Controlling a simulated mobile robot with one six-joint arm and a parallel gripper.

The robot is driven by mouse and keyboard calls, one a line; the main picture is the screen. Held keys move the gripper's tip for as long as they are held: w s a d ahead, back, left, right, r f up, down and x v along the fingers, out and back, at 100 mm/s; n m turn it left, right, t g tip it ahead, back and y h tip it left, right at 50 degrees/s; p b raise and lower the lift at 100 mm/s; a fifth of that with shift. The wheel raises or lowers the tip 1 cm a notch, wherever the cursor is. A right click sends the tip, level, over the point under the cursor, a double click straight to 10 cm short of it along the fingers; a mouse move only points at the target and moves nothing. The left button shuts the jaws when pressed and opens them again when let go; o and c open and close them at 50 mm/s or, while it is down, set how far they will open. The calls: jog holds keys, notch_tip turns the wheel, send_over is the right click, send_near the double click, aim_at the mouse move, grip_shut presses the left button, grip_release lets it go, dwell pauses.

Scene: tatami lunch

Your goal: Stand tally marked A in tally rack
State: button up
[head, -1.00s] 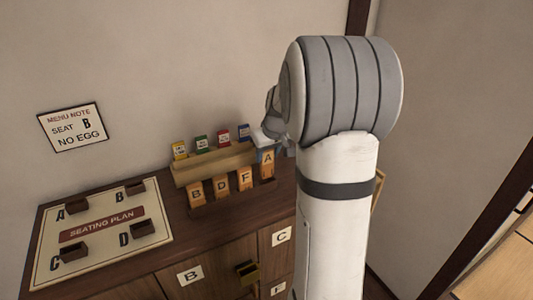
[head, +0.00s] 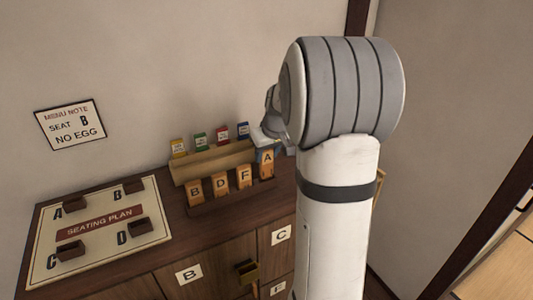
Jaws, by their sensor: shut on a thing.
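The tally marked A (head: 267,166) is orange and upright at the right end of the tally rack (head: 232,196), beside the tallies B (head: 195,194), D (head: 221,186) and F (head: 244,177). Its lower end is at the rack; I cannot tell whether it is fully seated. My gripper (head: 266,146) is shut on the top of tally A, with a blue patch showing there. My arm hides most of the gripper.
A wooden holder with several coloured cards (head: 215,160) stands behind the rack, close to my gripper. A seating plan board (head: 75,262) with small dark holders lies at left on the cabinet (head: 220,262). A menu note (head: 70,124) is on the wall.

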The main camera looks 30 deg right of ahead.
aim_at(268, 159)
jog(key=shift+f, duration=0.1)
dwell(0.4)
jog(key=shift+f+b, duration=0.65)
jog(key=shift+b, duration=0.1)
jog(key=shift+f+b, duration=0.2)
jog(key=shift+b, duration=0.15)
dwell(0.5)
jog(key=shift+f+b, duration=0.4)
jog(key=shift+b, duration=0.05)
jog(key=shift+f+b, duration=0.25)
jog(key=shift+b, duration=0.1)
jog(key=o, duration=1.1)
jog(key=shift+c, duration=0.2)
